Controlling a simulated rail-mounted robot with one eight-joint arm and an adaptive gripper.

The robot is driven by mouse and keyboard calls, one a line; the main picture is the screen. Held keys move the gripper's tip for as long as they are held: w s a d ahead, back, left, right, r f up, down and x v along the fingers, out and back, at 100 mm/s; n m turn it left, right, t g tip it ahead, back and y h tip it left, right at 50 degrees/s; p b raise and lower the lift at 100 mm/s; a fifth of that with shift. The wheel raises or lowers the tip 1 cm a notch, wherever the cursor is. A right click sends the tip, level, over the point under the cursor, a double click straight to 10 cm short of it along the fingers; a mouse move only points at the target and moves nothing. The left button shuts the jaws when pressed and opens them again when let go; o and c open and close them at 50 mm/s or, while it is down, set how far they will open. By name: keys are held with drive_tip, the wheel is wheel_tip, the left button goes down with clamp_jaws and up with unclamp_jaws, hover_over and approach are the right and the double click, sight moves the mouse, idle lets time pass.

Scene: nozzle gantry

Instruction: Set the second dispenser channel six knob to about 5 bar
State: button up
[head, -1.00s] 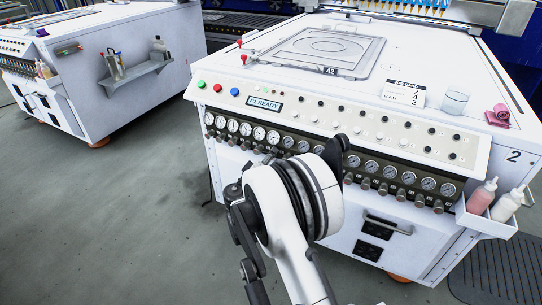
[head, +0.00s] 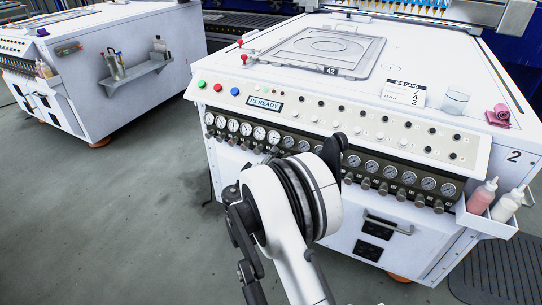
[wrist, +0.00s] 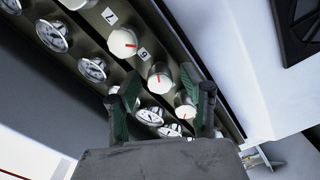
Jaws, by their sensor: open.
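The second dispenser (head: 229,155), marked 2, stands ahead with a row of gauges and knobs along its front. In the wrist view a pale round knob with a red mark (wrist: 160,78), beside a label reading 6 (wrist: 144,54), lies in line with the gap between my fingers. My gripper (wrist: 160,80) is open, with green-padded fingers either side of that knob; I cannot tell whether they touch it. The gauge nearest that knob (wrist: 130,93) is partly behind the left finger, and its reading is not legible. In the head view my arm hides my gripper and part of the row.
The neighbouring knob by label 7 (wrist: 122,42) is up and left. Another knob (wrist: 185,106) sits close by the right finger. A bottle tray (head: 484,222) projects from the dispenser's right corner. Another dispenser (head: 80,90) stands at left. Open floor lies between them.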

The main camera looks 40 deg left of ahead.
drive_tip(key=s+d, duration=0.1)
drive_tip(key=s, duration=0.6)
drive_tip(key=shift+d, duration=0.2)
idle(0.4)
